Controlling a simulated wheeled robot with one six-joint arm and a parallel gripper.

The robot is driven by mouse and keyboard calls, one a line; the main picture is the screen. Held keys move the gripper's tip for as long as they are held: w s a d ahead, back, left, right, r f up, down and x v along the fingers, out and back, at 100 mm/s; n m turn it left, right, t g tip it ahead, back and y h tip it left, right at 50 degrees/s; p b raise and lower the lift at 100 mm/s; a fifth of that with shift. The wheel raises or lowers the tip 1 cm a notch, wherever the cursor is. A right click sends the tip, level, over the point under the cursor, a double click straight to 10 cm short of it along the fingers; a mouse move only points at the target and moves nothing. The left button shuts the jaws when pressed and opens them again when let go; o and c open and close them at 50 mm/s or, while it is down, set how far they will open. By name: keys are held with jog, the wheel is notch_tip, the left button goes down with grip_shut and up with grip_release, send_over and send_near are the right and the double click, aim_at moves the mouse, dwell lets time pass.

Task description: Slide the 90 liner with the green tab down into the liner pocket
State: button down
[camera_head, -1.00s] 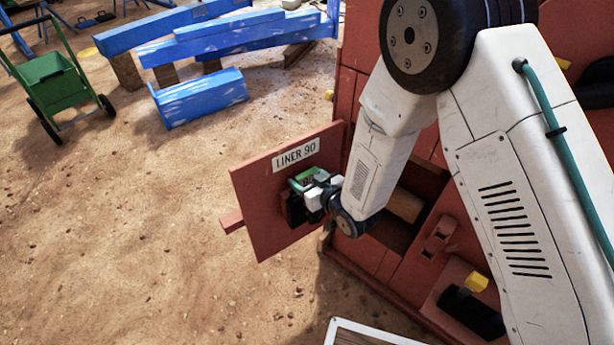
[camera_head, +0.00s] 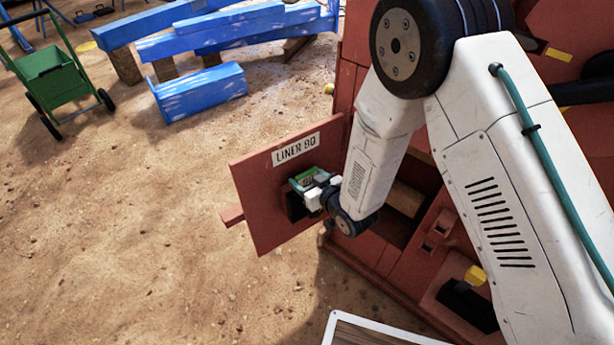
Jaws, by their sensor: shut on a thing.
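The red-brown liner plate (camera_head: 262,222) labelled "LINER 90" is held upright, slightly tilted in the picture, in front of the left side of the red crusher (camera_head: 352,90). A green tab (camera_head: 308,177) shows on its face at my gripper (camera_head: 312,190). My gripper is shut on the liner at that tab; the exact finger contact is partly hidden by the gripper body. A short red bar sticks out past the liner's left edge. The liner's right edge lies close to the crusher frame; I cannot tell whether they touch. I cannot make out the pocket for certain behind my arm.
An opening with a wooden block (camera_head: 404,199) shows in the crusher right of my gripper. A yellow-and-black part (camera_head: 470,298) sits lower right. A white-edged board (camera_head: 375,332) lies at bottom. Blue beams (camera_head: 200,95) and a green cart (camera_head: 55,80) stand on open sandy ground.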

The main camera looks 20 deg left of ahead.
jog(key=shift+f, duration=0.85)
jog(key=shift+c, duration=1.2)
grip_release()
jog(key=shift+f, duration=0.15)
jog(key=v, duration=0.8)
jog(key=shift+a, duration=0.15)
